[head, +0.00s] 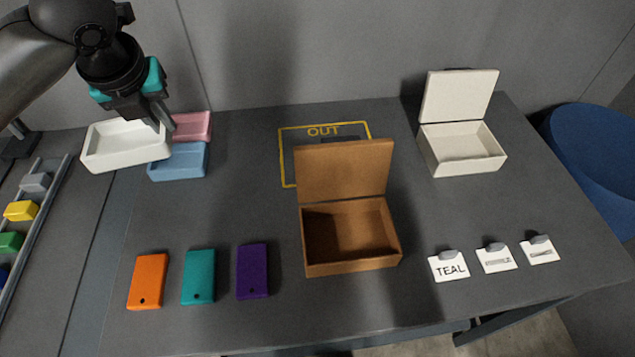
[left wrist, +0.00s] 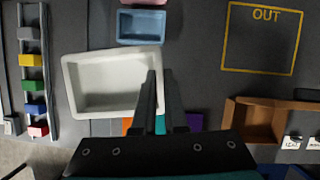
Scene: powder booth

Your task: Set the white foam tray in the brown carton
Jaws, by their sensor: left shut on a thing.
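The white foam tray (head: 98,160) is at the upper left in the head view, in front of the blue and pink trays and partly overlapping the blue one. My left gripper (head: 156,116) is shut on the tray's right wall. In the left wrist view the fingers (left wrist: 165,92) straddle that wall of the white tray (left wrist: 72,82), which looks level and empty; its height above the table is hard to tell. The brown carton (head: 350,268) stands mid-table with its lid up and its inside empty. It also shows at the right in the left wrist view (left wrist: 238,122). My right gripper is out of view.
The blue tray (head: 178,174) and pink tray (head: 192,127) sit behind. Orange (head: 148,282), teal (head: 198,277) and purple (head: 252,272) pieces lie at the front. A yellow OUT outline (head: 282,160) is behind the carton. A cream box (head: 463,167) stands open at right.

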